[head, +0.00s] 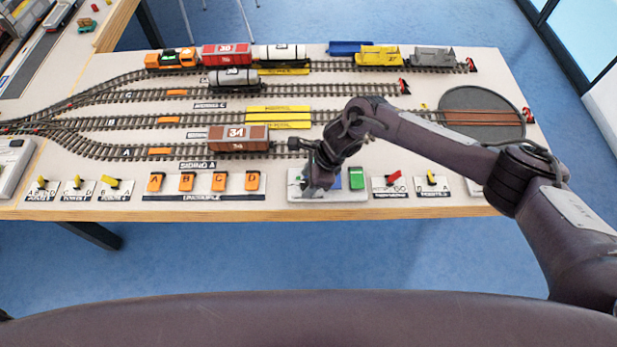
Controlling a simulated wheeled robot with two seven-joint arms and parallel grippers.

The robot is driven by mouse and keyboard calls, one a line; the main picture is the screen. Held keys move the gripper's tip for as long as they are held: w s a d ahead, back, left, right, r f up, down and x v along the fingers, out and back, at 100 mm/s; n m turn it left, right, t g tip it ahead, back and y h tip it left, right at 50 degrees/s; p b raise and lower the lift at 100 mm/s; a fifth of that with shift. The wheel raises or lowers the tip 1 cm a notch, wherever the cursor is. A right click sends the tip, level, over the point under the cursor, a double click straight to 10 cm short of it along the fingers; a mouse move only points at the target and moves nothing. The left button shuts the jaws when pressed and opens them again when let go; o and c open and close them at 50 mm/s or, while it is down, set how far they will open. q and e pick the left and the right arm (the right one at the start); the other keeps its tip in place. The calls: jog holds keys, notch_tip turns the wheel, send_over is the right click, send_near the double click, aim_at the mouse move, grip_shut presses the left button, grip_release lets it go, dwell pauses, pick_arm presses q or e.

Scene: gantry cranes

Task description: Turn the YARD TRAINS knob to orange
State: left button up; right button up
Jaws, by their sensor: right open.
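A pale control box (328,197) sits at the table's front edge, with a green block (357,178) at its right end and a small blue patch beside it. My right gripper (311,190) points down over the left part of this box. It is open, and whether it touches anything there cannot be told. I cannot make out the YARD TRAINS knob or its label; my gripper and wrist cover part of the box. My left gripper is out of view.
Orange uncoupler buttons (187,182) stand left of the box, and yellow levers (110,183) farther left. A red lever (393,176) and a yellow lever (431,176) stand to its right. Behind are tracks with a brown wagon (238,139) and a turntable (482,97).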

jog(key=c, duration=1)
jog(key=shift+o, duration=0.2)
